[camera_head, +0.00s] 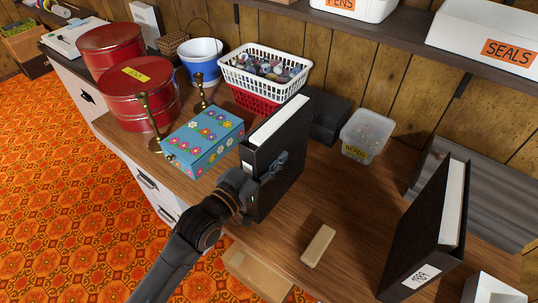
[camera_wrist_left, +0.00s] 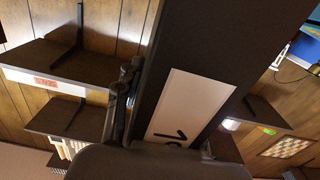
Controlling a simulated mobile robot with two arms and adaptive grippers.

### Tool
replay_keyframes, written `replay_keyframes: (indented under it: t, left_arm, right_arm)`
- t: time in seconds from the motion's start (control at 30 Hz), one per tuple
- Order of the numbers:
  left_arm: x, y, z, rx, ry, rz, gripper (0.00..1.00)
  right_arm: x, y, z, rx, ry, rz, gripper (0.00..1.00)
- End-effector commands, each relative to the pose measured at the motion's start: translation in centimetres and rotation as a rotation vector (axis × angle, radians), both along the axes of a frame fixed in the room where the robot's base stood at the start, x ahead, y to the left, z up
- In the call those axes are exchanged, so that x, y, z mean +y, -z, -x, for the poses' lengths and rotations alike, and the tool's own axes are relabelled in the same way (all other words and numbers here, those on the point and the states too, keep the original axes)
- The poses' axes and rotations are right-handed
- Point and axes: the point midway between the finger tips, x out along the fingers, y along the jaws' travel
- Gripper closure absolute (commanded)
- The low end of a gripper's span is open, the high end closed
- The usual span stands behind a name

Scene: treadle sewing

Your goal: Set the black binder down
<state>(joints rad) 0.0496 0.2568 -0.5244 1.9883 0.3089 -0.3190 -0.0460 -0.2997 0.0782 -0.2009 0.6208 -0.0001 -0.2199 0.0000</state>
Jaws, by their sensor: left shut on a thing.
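A black binder (camera_head: 277,160) with white pages stands upright over the middle of the wooden worktop. My left gripper (camera_head: 264,176) is shut on it from the near side. In the left wrist view the held binder (camera_wrist_left: 190,45) fills the middle, with a white label (camera_wrist_left: 188,105) partly hidden by my gripper. I cannot tell whether its bottom edge touches the worktop. A second black binder (camera_head: 421,232), labelled 1989, stands upright on the right. My right gripper is not in view.
A blue flowered box (camera_head: 203,139) with brass posts is close left of the held binder. A dark box (camera_head: 330,120) and a clear tub (camera_head: 366,133) stand behind. A beige block (camera_head: 318,246) lies in front. Bare worktop (camera_head: 350,205) lies between the binders.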

Motion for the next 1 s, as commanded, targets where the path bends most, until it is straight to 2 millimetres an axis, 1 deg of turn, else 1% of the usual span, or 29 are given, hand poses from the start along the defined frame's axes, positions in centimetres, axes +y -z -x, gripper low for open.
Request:
replay_keyframes:
  t: [0.03,0.07,0.1,0.13,0.17,0.4,0.5,0.57,0.67,0.9,1.0]
  left_arm:
    - [0.0,-0.1,0.0,-0.005,0.0,0.003,1.0]
    - [0.0,0.2,0.0,0.001,0.0,-0.001,0.55]
    - [0.0,0.2,0.0,0.002,0.0,-0.001,0.47]
    - [0.0,0.2,0.0,0.002,0.0,-0.001,0.41]
    - [0.0,0.2,0.0,0.002,0.0,-0.001,0.38]
    - [0.0,0.2,0.0,0.001,0.0,-0.001,0.38]
    - [0.0,-0.2,0.0,0.0,0.0,0.0,0.38]
    - [0.3,0.0,0.4,0.002,0.0,-0.001,0.38]
    - [1.3,0.1,1.7,0.002,-0.001,-0.003,0.38]
    - [4.3,0.2,6.0,0.003,0.0,-0.004,0.38]
    - [5.4,0.1,7.5,0.003,0.001,-0.003,0.38]
  right_arm:
    - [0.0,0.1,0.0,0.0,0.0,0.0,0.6]
    - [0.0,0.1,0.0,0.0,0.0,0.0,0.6]
    - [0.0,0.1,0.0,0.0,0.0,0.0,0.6]
    - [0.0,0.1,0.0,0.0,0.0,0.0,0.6]
    - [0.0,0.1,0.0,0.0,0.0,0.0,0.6]
    - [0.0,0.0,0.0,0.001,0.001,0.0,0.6]
    - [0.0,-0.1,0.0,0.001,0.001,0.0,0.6]
    - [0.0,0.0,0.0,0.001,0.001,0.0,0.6]
    - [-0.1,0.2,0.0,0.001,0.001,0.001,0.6]
    - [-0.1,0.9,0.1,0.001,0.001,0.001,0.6]
    - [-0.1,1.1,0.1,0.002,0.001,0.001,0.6]
